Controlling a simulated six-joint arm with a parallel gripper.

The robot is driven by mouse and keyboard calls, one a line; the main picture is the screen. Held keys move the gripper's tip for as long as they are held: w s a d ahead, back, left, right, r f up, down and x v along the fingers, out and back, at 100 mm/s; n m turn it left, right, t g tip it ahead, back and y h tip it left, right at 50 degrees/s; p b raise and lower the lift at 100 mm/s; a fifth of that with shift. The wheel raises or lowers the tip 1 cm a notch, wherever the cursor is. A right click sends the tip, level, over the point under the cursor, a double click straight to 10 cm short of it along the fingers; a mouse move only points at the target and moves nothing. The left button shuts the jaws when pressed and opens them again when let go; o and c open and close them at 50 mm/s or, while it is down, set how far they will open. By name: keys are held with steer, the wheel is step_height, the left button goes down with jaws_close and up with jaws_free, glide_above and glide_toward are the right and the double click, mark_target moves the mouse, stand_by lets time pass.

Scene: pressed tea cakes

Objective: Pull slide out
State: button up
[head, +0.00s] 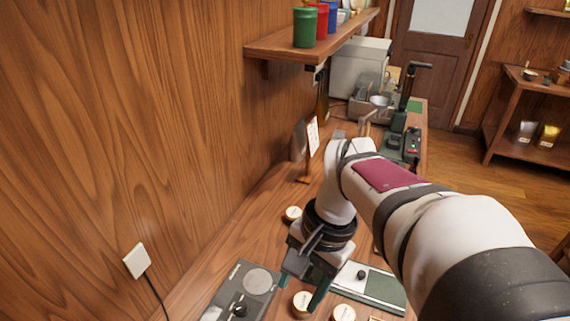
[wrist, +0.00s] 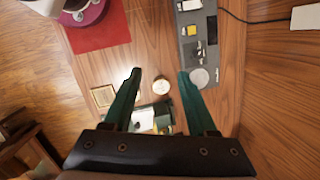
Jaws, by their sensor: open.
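A flat unit with a pale plate, a green edge and a black knob (head: 361,275) lies on the bench right of my gripper; it may hold the slide, but I cannot tell. In the wrist view, a pale plate with dark green parts (wrist: 146,113) shows between my fingers, partly hidden by the gripper. My gripper (head: 303,287) is open, its two green fingers pointing down above the bench. In the wrist view my fingertips (wrist: 160,73) are apart, with a round pale-topped piece (wrist: 162,86) in view between them; nothing is gripped.
A grey panel (head: 229,300) with a disc and black knob lies left of my gripper. Round pieces (head: 343,313) lie in front, another (head: 292,213) behind. A small sign (head: 313,137) and machines (head: 360,70) stand farther back. A wall shelf (head: 300,45) overhangs. A red mat (wrist: 98,30) shows in the wrist view.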

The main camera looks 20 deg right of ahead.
steer(key=w+d+f+m, duration=0.1)
steer(key=w+d+m, duration=0.35)
steer(key=d, duration=0.45)
steer(key=m+t+y, duration=0.1)
steer(key=m+t, duration=0.1)
steer(key=m, duration=0.6)
glide_above(363, 272)
steer(key=s+d, duration=0.4)
steer(key=d, duration=0.2)
step_height(363, 272, down, 7)
steer(key=shift+n, duration=0.25)
steer(key=x, duration=1)
steer(key=w+x, duration=0.1)
steer(key=x, duration=0.4)
steer(key=shift+a, duration=0.3)
jaws_close()
